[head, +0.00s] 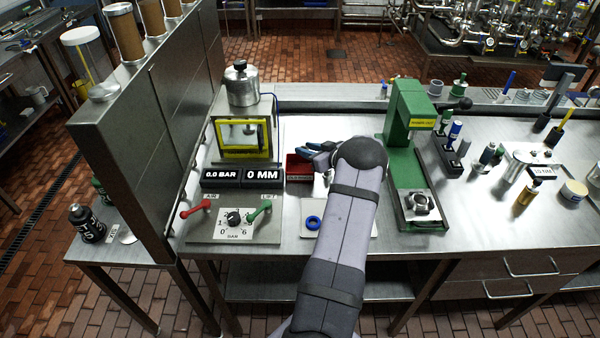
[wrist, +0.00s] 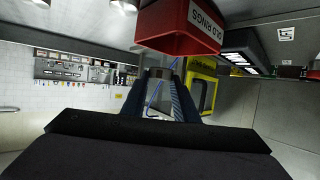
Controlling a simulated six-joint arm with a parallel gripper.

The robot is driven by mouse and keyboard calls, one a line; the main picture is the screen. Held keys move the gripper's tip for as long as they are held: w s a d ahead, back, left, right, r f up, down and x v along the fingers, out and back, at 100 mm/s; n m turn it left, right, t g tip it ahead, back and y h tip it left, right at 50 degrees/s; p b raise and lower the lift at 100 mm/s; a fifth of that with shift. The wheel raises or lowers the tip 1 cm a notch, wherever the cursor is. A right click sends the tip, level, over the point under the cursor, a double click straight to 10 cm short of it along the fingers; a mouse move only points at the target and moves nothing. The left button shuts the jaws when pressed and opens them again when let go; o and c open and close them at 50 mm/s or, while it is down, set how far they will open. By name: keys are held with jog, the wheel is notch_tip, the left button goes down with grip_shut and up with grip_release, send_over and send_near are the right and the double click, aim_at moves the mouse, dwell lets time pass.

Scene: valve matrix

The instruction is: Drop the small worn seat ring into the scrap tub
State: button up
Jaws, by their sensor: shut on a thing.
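The scrap tub (head: 299,167) is a small red open box on the bench, just behind and left of my wrist in the head view. In the wrist view the red tub (wrist: 180,28) shows upside down at the top, with a white label reading OLD RINGS. My gripper (head: 310,150) is over the back edge of the tub in the head view, its blue fingers pointing left. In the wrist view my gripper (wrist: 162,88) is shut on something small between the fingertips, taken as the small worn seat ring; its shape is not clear.
A blue ring (head: 313,222) lies on a pale plate, partly behind my arm. A yellow-framed test rig (head: 245,135) stands left of the tub, with pressure displays (head: 243,175) in front. A green press (head: 408,130) stands to the right.

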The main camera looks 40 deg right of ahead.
jog(key=shift+f+b, duration=1.05)
jog(key=shift+f, duration=0.6)
jog(key=o, duration=1.1)
jog(key=shift+s, duration=0.1)
jog(key=shift+s+r+b, duration=0.25)
jog(key=shift+s+b, duration=0.1)
jog(key=shift+s, duration=0.25)
jog(key=b+v, duration=0.1)
jog(key=v, duration=0.5)
jog(key=shift+w+b, duration=0.1)
jog(key=shift+b, duration=0.3)
